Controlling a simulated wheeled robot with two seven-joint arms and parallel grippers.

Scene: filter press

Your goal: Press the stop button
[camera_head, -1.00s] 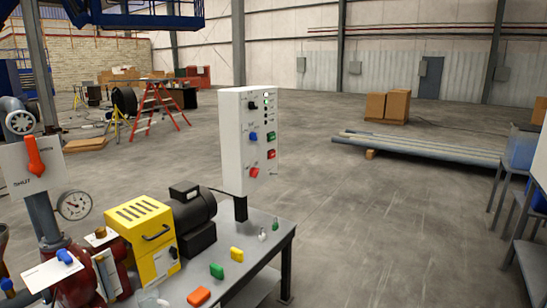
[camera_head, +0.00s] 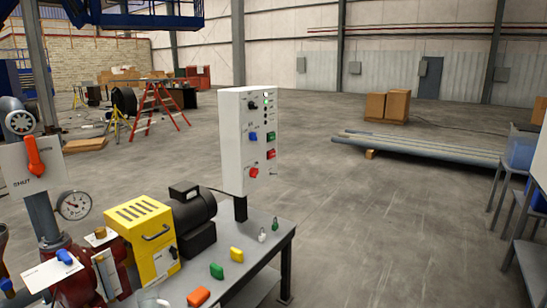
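A white control panel (camera_head: 233,140) stands upright on a post at the back of the grey metal table. Its right-hand column has a green button (camera_head: 271,137) with a red button (camera_head: 271,154) below it. A separate red knob (camera_head: 253,173) sits lower left, under a blue knob (camera_head: 253,136) and a black knob (camera_head: 253,105). Small indicator lights (camera_head: 265,100) run down the top right; a green one looks lit. The labels are too small to read, so I cannot confirm which red control is stop. Neither of my grippers is in view.
A yellow-covered machine (camera_head: 142,240) with a black motor (camera_head: 195,215) stands left of the panel. A gauge (camera_head: 74,205) and red lever (camera_head: 36,157) are at left. Floor right of the table is clear.

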